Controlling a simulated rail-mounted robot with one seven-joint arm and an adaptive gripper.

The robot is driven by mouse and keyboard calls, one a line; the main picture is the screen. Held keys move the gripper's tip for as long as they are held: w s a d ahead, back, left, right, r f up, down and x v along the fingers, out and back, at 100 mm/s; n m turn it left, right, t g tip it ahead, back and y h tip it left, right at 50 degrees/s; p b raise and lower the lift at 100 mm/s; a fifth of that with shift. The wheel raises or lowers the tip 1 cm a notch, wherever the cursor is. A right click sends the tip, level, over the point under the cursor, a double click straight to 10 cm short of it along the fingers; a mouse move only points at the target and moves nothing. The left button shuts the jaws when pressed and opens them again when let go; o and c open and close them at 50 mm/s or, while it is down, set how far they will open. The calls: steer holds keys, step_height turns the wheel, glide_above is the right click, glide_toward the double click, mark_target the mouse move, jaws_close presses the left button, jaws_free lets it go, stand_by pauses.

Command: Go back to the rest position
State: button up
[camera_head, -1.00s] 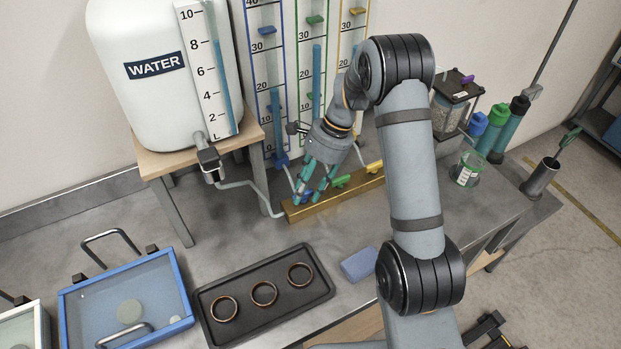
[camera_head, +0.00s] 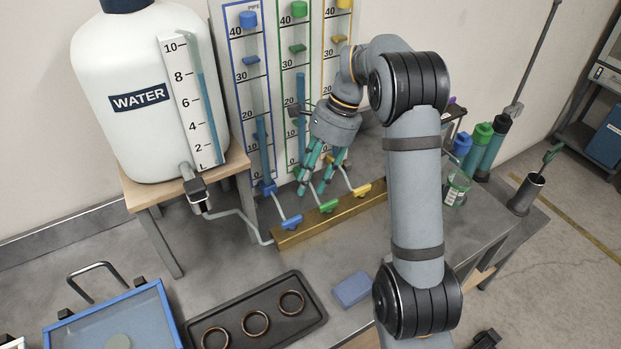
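My gripper (camera_head: 312,188) hangs above the brass manifold (camera_head: 345,214) in front of the gauge tubes. Its teal fingers look spread apart, with nothing seen between them. On the manifold are a blue lever (camera_head: 291,222), a green lever (camera_head: 328,206) and a yellow lever (camera_head: 361,190). The fingertips are above and between the blue and green levers in the picture and look clear of the blue one. Whether they clear the green lever's pipe in depth is hard to tell. My arm is bent, reaching in from the right.
A white water tank (camera_head: 140,70) stands on a wooden stand at left, its tap (camera_head: 195,188) piped to the manifold. The gauge board (camera_head: 278,75) is close behind my gripper. A black tray (camera_head: 225,308) with rings, a blue sponge (camera_head: 352,289) and bottles (camera_head: 482,135) are on the bench.

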mark_target(293, 221)
steer(key=shift+f, duration=0.1)
steer(key=x, duration=1.2)
steer(key=shift+s+a, duration=0.1)
